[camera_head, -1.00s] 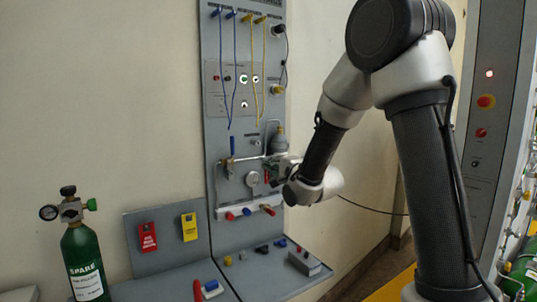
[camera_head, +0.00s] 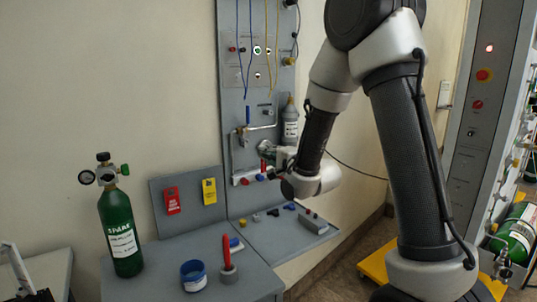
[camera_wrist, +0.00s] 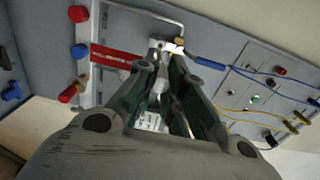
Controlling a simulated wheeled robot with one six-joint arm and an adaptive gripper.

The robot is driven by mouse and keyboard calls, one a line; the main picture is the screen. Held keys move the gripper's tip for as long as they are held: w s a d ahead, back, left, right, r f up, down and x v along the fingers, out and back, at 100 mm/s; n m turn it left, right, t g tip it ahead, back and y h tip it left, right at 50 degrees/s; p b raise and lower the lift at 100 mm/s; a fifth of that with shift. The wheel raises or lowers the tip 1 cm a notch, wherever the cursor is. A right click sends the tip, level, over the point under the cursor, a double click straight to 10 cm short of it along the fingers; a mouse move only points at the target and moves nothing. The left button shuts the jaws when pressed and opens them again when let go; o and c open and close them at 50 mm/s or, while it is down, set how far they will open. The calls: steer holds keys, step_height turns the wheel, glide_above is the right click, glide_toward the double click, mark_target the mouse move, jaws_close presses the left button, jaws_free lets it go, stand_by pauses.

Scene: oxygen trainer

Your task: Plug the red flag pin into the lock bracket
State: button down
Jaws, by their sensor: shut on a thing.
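My gripper (camera_wrist: 166,72) is shut on the red flag pin, whose red strip (camera_wrist: 112,56) sticks out to the left of the fingertips in the wrist view. In the head view my gripper (camera_head: 272,152) is close in front of the grey wall panel, with the red strip (camera_head: 263,166) hanging under it. The pin's shank is hidden between the fingers. A pale metal fitting (camera_wrist: 160,44) lies just beyond the fingertips. I cannot tell whether it is the lock bracket, or whether the pin touches it.
A blue-handled valve (camera_wrist: 206,63) is right of the fingertips. A rail with red and blue knobs (camera_head: 245,181) is below my gripper. Blue and yellow cords (camera_head: 248,60) hang above.

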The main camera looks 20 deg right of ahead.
steer(key=shift+w, duration=0.15)
steer(key=shift+x, duration=2.85)
steer(key=shift+x, duration=2.75)
steer(key=c, duration=1.4)
jaws_free()
steer(key=shift+c, duration=0.2)
